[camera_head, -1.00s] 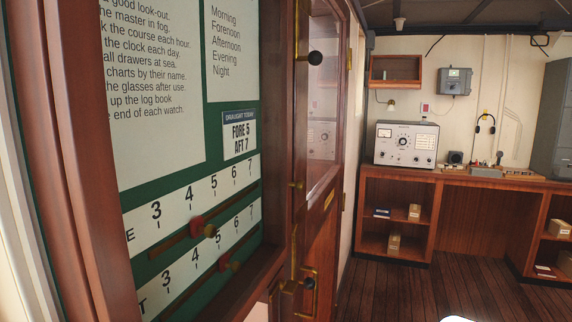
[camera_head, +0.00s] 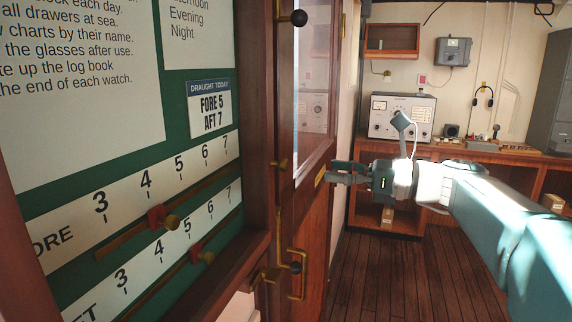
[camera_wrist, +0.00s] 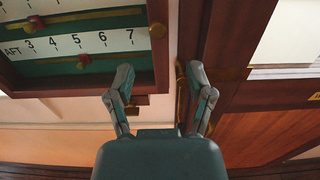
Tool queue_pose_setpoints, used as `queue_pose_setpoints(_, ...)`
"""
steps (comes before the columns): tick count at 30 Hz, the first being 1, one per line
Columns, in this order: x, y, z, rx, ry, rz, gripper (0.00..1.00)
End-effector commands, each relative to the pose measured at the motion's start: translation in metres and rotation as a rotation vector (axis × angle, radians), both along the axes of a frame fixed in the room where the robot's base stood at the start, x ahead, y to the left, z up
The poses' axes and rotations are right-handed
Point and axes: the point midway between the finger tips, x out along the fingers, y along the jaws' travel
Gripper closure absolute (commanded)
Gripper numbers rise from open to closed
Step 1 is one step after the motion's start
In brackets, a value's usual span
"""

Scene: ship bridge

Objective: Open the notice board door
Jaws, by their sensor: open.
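The notice board (camera_head: 175,105) fills the left of the head view, with a green back, white sheets and a dark wooden frame. A black knob (camera_head: 299,18) stands out on a short arm at the board's right side. I cannot tell whether it belongs to the notice board door, or where that door's edge runs. My gripper (camera_head: 336,173) is open and empty, right of the board's frame, in front of a half-glazed wooden door. In the wrist view, its fingers (camera_wrist: 161,84) are spread, with dark wooden edges and a thin brass rod (camera_wrist: 180,90) beyond them.
The half-glazed wooden door (camera_head: 314,215) has a brass handle (camera_head: 297,270) with a dark knob low on its left. Red sliders with brass knobs (camera_head: 172,221) project from the draught scales. A desk with a radio set (camera_head: 400,117) stands at the back. The wooden floor (camera_head: 400,280) is clear.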

Motion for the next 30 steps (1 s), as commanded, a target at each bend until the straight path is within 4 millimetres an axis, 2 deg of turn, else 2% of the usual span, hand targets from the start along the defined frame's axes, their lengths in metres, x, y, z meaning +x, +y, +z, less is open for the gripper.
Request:
queue_pose_setpoints(6,0.013,0.041,0.000,-0.002,-0.002,0.006,0.32)
queue_pose_setpoints(13,0.026,0.075,-0.001,-0.003,-0.001,0.004,0.32)
queue_pose_setpoints(18,0.031,0.087,0.000,-0.003,-0.001,0.002,0.32)
queue_pose_setpoints(26,0.031,0.088,0.000,-0.004,-0.002,0.000,0.32)
queue_pose_setpoints(27,0.031,0.088,0.000,-0.004,-0.002,0.000,0.41)
queue_pose_setpoints(29,0.031,0.088,0.000,-0.004,-0.002,0.000,0.68)
queue_pose_setpoints(30,0.031,0.088,0.000,-0.004,-0.002,0.000,0.86)
